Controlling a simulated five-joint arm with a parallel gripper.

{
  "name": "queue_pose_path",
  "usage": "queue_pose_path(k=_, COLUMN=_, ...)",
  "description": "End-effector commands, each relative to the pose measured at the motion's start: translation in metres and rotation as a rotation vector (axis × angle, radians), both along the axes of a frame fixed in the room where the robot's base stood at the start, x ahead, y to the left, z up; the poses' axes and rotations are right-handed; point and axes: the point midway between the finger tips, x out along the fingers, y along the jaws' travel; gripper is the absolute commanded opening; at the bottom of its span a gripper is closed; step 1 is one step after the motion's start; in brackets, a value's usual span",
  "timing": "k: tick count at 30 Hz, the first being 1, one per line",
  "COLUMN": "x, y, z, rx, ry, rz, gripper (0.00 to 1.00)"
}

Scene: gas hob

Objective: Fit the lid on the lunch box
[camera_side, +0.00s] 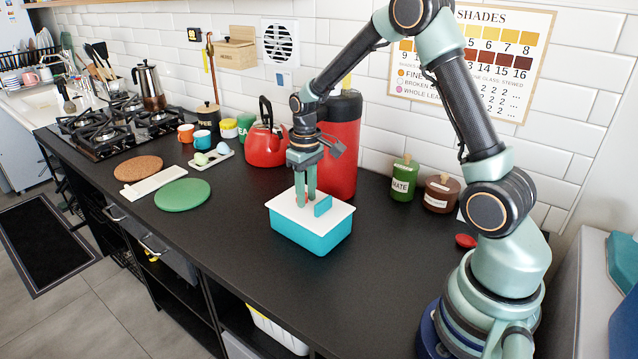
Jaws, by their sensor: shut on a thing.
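The lunch box (308,238) is a turquoise rectangular tub on the black counter, near the middle of the side view. Its white lid (284,207) lies over the top of the box, roughly lined up with the rim. I cannot tell whether it is fully seated. An upright teal tab (323,206) stands on the lid. My gripper (305,201) points straight down over the lid and is shut on it. The fingertips are close to the tab, and the exact grip is partly hidden by the fingers.
A red kettle (265,149) and a tall red canister (342,150) stand close behind the box. A green disc (182,195), a cork mat (138,168) and a pale board (153,183) lie to the left. Green (403,181) and brown (441,194) jars stand right. Front counter is clear.

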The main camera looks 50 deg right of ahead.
Motion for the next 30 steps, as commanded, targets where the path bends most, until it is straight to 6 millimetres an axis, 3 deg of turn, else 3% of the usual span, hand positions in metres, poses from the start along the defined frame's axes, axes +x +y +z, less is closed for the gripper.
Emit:
queue_pose_path(k=1, x=0.0, y=0.0, z=-0.001, rx=0.0, ry=0.0, rz=0.0, gripper=0.0)
queue_pose_path(k=2, x=0.0, y=0.0, z=-0.001, rx=0.0, ry=0.0, rz=0.0, gripper=0.4)
queue_pose_path(k=4, x=0.0, y=0.0, z=-0.001, rx=0.0, ry=0.0, rz=0.0, gripper=0.66)
queue_pose_path(k=17, x=0.0, y=0.0, z=0.007, rx=0.0, ry=-0.001, rz=0.0, gripper=0.67)
queue_pose_path(k=30, x=0.001, y=0.0, z=0.088, rx=-0.001, ry=-0.004, rz=0.0, gripper=0.67)
